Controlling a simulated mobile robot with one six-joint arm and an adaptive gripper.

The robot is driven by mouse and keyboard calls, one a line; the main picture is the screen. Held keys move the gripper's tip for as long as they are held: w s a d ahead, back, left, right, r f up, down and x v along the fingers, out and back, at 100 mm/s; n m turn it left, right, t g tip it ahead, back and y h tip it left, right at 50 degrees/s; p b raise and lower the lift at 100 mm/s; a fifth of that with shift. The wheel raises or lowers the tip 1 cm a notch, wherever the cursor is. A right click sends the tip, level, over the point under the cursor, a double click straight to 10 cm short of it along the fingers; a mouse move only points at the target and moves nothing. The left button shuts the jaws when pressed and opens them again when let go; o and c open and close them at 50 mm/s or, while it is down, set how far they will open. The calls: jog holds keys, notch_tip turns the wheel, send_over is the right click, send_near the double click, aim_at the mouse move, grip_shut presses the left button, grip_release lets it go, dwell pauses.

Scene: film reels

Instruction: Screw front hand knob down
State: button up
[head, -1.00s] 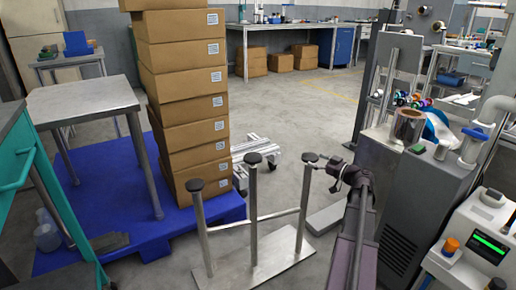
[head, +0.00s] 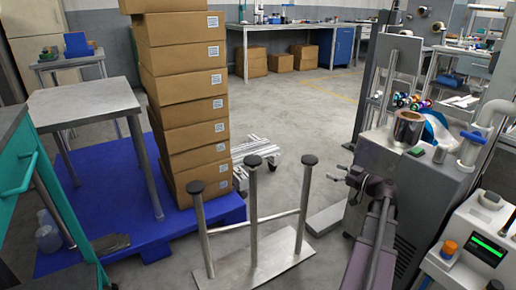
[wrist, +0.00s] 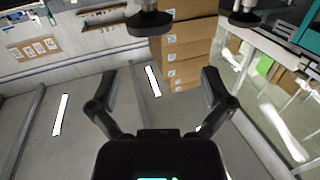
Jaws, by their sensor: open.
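A metal stand (head: 265,268) on the floor carries three upright posts, each topped by a black round knob. The left knob (head: 196,187) is nearest the camera, the middle knob (head: 254,161) is farther back, and the right knob (head: 310,160) is closest to my gripper. My gripper (head: 337,172) is open and empty, to the right of the right post and apart from it. In the wrist view, my gripper's fingers (wrist: 158,78) are spread with nothing between them. A black knob (wrist: 150,22) shows ahead of them and another knob (wrist: 243,17) to its right.
Stacked cardboard boxes (head: 190,90) stand on a blue pallet (head: 110,243) behind the stand. A metal table (head: 82,100) is at left. A grey machine (head: 418,175) stands close to my arm on the right.

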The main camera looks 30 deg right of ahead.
jog(key=w+a+r+g+p, duration=0.3)
jog(key=a+r+p, duration=0.1)
jog(key=a+p, duration=0.3)
jog(key=w+a+r+g+y+p, duration=0.1)
jog(key=w+a+r+g+p, duration=0.2)
jog(key=a+p, duration=0.5)
jog(key=w+a+r+g+y+p, duration=0.1)
jog(key=a+r+p, duration=0.4)
jog(key=a, duration=0.6)
jog(key=shift+w+m+g+p, duration=0.3)
jog(key=shift+w+g+p, duration=0.6)
jog(key=shift+g+p, duration=0.3)
jog(key=shift+a, duration=0.15)
jog(key=s+a+f+g+h, duration=0.2)
jog(key=a, duration=0.5)
jog(key=s+a+f+m+g+h, duration=0.1)
jog(key=s+a+f+g+h, duration=0.1)
jog(key=a, duration=0.6)
jog(key=s+a+f+m+g+h, duration=0.1)
jog(key=s+a+f+g+h, duration=0.2)
jog(key=a, duration=0.4)
jog(key=shift+a, duration=0.3)
jog(key=shift+f, duration=0.1)
